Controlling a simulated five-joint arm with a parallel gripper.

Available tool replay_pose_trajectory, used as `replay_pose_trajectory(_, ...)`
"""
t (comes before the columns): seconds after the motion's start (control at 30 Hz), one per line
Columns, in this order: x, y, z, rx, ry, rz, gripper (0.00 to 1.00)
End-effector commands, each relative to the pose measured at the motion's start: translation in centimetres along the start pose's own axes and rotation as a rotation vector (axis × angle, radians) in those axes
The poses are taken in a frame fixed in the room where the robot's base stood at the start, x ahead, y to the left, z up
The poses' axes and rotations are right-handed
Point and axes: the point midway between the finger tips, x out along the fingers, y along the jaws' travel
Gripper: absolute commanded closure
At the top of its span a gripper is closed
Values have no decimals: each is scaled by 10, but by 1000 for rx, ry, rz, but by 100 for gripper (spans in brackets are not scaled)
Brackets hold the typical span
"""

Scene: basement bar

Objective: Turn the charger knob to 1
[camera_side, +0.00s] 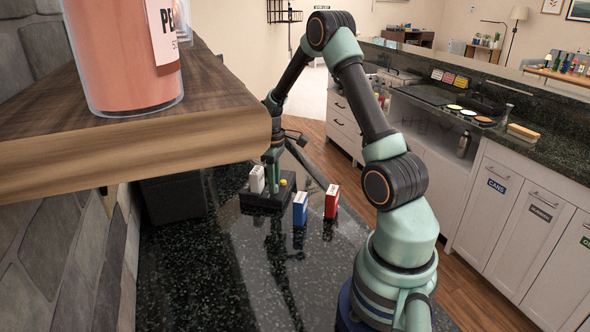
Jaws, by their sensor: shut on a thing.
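The charger (262,200) is a low black box on the dark speckled counter. A white block (257,179) stands upright at its left side, and a small yellow part (283,182) shows at its right. My gripper (272,184) points down over the middle of the charger, between the white block and the yellow part. Its fingers are shut on the charger knob, which they mostly hide. The knob's marks and its setting are too small to read.
A blue and white box (300,208) and a red and white box (332,201) stand right of the charger. A wooden shelf (200,115) with a large pink jar (122,60) overhangs the left. The counter (215,275) in front is clear.

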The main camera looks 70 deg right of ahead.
Motion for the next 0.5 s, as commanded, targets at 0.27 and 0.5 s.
replay_pose_trajectory(0.27, -1, 0, 0, 262, -1, -1, 100)
replay_pose_trajectory(0.5, -1, 0, 0, 473, -1, -1, 100)
